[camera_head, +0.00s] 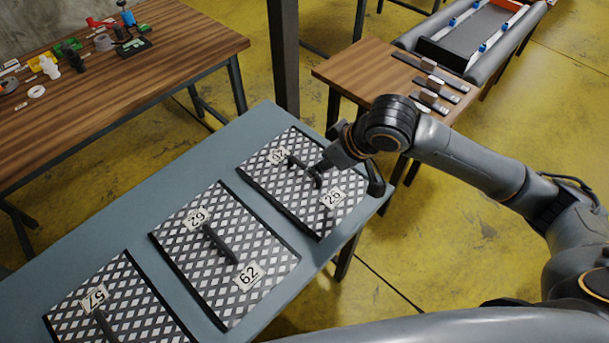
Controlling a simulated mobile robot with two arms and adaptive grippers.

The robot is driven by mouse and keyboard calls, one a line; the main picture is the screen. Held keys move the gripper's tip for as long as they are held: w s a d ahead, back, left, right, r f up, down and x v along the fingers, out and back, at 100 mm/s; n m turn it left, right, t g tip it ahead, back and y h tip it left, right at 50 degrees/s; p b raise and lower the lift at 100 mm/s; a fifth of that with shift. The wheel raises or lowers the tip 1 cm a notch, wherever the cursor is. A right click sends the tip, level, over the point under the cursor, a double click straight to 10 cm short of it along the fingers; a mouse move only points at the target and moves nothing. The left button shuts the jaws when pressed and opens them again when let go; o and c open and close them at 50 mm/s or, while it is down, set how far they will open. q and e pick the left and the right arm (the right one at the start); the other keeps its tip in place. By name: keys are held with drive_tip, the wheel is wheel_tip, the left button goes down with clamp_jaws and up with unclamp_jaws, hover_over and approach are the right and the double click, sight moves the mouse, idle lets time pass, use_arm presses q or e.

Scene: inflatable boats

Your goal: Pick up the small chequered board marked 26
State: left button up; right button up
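The small chequered board marked 26 (290,196) lies flat at the far end of the blue-grey table (110,215). Its tags are a 26 (333,198) near the front right and one facing the other way at the back left. A dark bar handle (299,164) stands on its middle. My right gripper (348,178) is low over the board's right half. Its fingers look spread, one close to the handle's right end and the other by the board's right edge. Whether it touches the handle cannot be told. My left gripper is not in view.
A similar board tagged 62 (185,262) lies beside it, and another (138,293) lies at the lower left. A wooden table (170,60) with small parts stands at upper left. Another (345,72) holds dark bars, near an inflatable boat (440,72). A dark post (284,55) rises behind.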

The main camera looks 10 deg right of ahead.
sight(306, 166)
drive_tip(key=x, duration=0.4)
drive_tip(key=w+d+x, duration=0.1)
drive_tip(key=x, duration=0.3)
drive_tip(key=w+d+x, duration=0.1)
drive_tip(key=x, duration=0.3)
drive_tip(key=shift+w+p, duration=0.1)
drive_tip(key=shift+p, duration=0.3)
drive_tip(key=shift+c, duration=0.2)
clamp_jaws()
drive_tip(key=shift+r, duration=0.15)
